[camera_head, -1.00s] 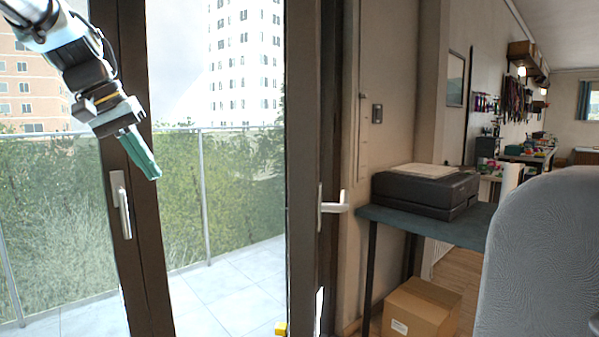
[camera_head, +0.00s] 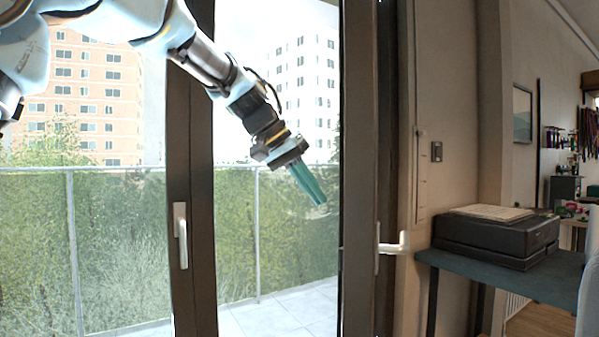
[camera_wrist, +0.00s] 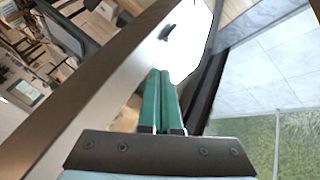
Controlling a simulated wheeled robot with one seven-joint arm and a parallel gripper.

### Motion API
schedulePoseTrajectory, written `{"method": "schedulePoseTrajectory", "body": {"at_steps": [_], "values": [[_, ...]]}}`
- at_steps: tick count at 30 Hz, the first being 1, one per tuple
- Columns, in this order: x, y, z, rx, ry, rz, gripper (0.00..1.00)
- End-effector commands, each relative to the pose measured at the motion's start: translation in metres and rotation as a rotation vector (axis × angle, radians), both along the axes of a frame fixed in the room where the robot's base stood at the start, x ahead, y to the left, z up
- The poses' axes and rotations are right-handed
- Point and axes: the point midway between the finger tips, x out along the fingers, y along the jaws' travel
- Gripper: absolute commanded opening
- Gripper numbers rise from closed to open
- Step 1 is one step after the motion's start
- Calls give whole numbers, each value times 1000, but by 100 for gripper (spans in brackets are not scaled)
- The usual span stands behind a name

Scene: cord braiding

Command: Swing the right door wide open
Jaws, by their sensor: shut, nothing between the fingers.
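The right door (camera_head: 362,150) stands swung in and shows nearly edge-on in the head view, a dark frame with a white lever handle (camera_head: 392,245) on its right side. The left door (camera_head: 190,130) has an upright white handle (camera_head: 180,235). My gripper (camera_head: 321,202) is shut and empty, its green fingers pointing down and right in the gap between the two doors, just left of the right door's edge in the picture. In the wrist view the shut fingers (camera_wrist: 161,75) lie beside a long door frame (camera_wrist: 100,95). I cannot tell whether they touch it.
A dark table (camera_head: 460,262) with a black printer (camera_head: 495,240) stands right of the right door. A pale rounded chair back shows at the far right edge. Beyond the doors lies a tiled balcony (camera_head: 285,315) with a railing (camera_head: 257,240).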

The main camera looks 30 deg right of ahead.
Motion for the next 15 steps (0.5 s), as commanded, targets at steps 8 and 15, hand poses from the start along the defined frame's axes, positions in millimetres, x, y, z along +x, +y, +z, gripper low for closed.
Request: {"method": "schedulePoseTrajectory", "body": {"at_steps": [8,15], "values": [[-26,-17,4,-1,-3,-3,0],[-28,-19,3,-2,-2,-1,0]]}}
